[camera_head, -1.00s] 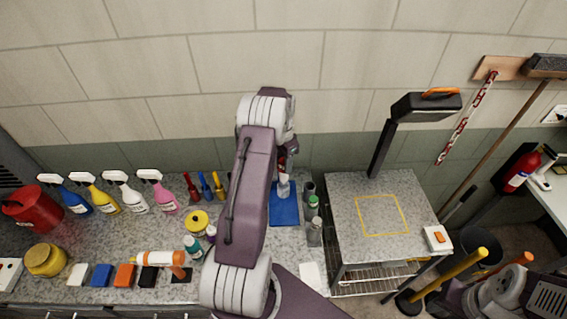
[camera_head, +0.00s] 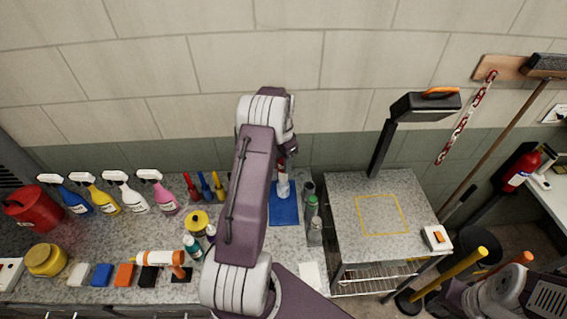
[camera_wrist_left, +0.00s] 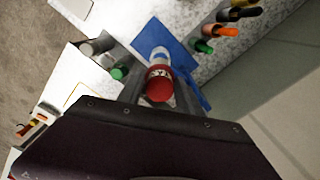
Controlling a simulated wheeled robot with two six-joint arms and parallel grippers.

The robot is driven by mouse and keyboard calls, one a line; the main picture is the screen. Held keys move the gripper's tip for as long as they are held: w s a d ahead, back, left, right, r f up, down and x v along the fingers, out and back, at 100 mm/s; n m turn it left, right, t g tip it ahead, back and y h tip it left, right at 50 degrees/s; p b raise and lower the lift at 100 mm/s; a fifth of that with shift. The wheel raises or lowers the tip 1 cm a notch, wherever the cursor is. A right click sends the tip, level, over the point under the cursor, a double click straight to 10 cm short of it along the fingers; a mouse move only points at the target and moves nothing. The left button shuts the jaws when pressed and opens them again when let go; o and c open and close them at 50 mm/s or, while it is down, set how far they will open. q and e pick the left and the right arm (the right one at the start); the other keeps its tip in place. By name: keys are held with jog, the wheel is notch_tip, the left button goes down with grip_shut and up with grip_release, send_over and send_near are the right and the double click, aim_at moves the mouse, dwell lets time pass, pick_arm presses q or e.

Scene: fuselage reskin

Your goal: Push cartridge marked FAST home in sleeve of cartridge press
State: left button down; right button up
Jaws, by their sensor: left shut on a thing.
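My left gripper (camera_wrist_left: 158,88) is shut on a red-ended cartridge (camera_wrist_left: 160,87) with a white label; its lettering is too small to read surely. In the wrist view the cartridge stands end-on between the fingers. Beyond it is a white and blue cylindrical piece (camera_wrist_left: 158,56), apparently the sleeve, over a blue mat (camera_wrist_left: 170,37). In the head view the white piece (camera_head: 283,190) stands on the blue mat (camera_head: 286,213), just below my left gripper (camera_head: 284,165). I cannot tell how deep the cartridge sits. My right gripper is out of view.
Green-capped bottles (camera_head: 313,208) stand close right of the mat. Screwdriver-like tools (camera_head: 205,185) and spray bottles (camera_head: 105,190) line the bench at left. A grey-topped stand (camera_head: 350,225) with a yellow square is to the right.

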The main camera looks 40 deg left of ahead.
pick_arm(q)
jog(key=shift+s+f, duration=0.25)
jog(key=shift+f, duration=0.15)
jog(key=shift+d, duration=0.1)
jog(key=shift+r, duration=0.3)
